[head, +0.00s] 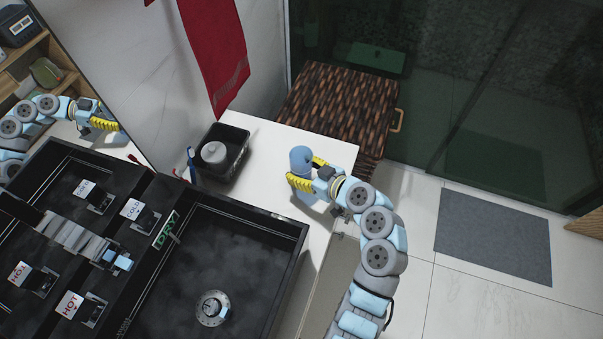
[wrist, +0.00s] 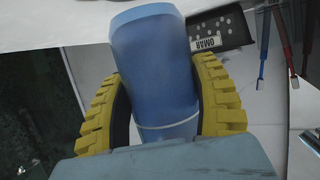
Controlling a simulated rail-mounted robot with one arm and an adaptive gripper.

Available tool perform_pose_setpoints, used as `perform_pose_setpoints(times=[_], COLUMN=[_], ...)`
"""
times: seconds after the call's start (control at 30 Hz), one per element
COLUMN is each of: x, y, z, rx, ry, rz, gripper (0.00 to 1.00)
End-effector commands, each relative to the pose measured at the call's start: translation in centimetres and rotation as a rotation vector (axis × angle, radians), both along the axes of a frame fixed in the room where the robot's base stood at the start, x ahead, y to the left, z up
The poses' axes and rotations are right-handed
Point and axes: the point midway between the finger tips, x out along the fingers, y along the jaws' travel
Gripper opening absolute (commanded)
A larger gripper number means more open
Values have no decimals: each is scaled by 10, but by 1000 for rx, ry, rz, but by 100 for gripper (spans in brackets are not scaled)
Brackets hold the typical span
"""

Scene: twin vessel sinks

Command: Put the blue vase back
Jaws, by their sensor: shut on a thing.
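The blue vase (head: 301,158) is at the right end of the white counter in the head view. My gripper (head: 304,174) has its yellow fingers around it, one on each side. In the wrist view the vase (wrist: 155,75) stands between the two yellow fingers (wrist: 160,100), which press on its sides. My gripper is shut on it. The vase looks upright in the head view. Whether its base touches the counter cannot be told.
A black bin (head: 225,152) holding a grey round object stands on the counter (head: 272,152) left of the vase. Toothbrushes (head: 191,163) stand beside it. Black sinks (head: 240,255) fill the lower left. A brown woven hamper (head: 340,105) is behind the counter. A red towel (head: 215,60) hangs above.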

Motion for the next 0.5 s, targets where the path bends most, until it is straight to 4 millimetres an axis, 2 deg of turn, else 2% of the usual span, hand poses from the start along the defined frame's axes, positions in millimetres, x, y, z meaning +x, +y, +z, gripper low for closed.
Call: perform_pose_setpoints(times=[0.03, 0.13, 0.5], x=[0, 0, 0], y=[1, 0, 0], z=[-10, -20, -23], rx=[2, 2, 0], ry=[4, 2, -1], rz=[0, -1, -1], gripper=[22, 22, 22])
